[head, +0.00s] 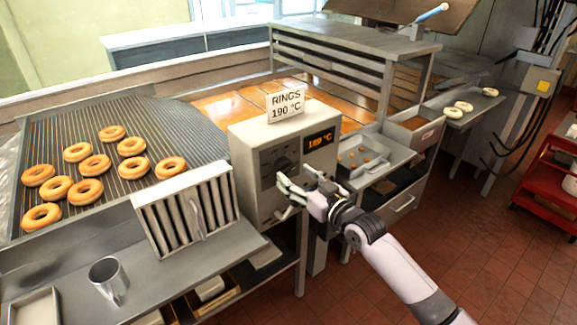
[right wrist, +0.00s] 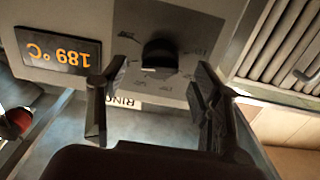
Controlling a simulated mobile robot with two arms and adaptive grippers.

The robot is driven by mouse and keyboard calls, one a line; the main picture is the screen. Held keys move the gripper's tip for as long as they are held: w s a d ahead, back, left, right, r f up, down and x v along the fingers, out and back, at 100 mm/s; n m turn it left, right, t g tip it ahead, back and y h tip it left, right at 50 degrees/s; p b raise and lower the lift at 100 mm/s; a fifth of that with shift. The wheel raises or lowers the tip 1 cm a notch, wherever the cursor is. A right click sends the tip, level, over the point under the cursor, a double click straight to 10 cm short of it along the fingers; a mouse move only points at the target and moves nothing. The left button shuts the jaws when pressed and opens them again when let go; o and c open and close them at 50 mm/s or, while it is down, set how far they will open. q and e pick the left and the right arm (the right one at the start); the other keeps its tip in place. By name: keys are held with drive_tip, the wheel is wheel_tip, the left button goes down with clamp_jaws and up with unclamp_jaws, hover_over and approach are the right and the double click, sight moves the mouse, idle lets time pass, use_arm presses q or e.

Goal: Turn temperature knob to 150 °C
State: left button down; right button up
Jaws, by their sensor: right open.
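The control box (head: 262,150) stands beside the fryer, with a dark dial plate and a lit display (head: 319,141) reading 189 °C. The temperature knob (right wrist: 160,53) is dark and round, on a grey plate with markings too small to read. In the head view the knob (head: 283,164) is small, just above my gripper. My right gripper (head: 295,180) is open in front of the box's face. In the right wrist view its two fingers (right wrist: 161,80) are spread, one to each side of the knob, and no contact shows. My left gripper is not in view.
A sign (head: 286,104) on the box reads RINGS 190 °C. Several doughnuts (head: 95,165) lie on a ridged rack at left. A slatted metal panel (head: 187,210) and a metal cup (head: 107,279) stand on the shelf left of the box. A tray (head: 362,160) sits right of it.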

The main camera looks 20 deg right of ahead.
sight(288, 168)
drive_tip(key=shift+x, duration=1.95)
drive_tip(key=shift+s, duration=0.1)
drive_tip(key=shift+c, duration=0.3)
drive_tip(key=c, duration=1.1)
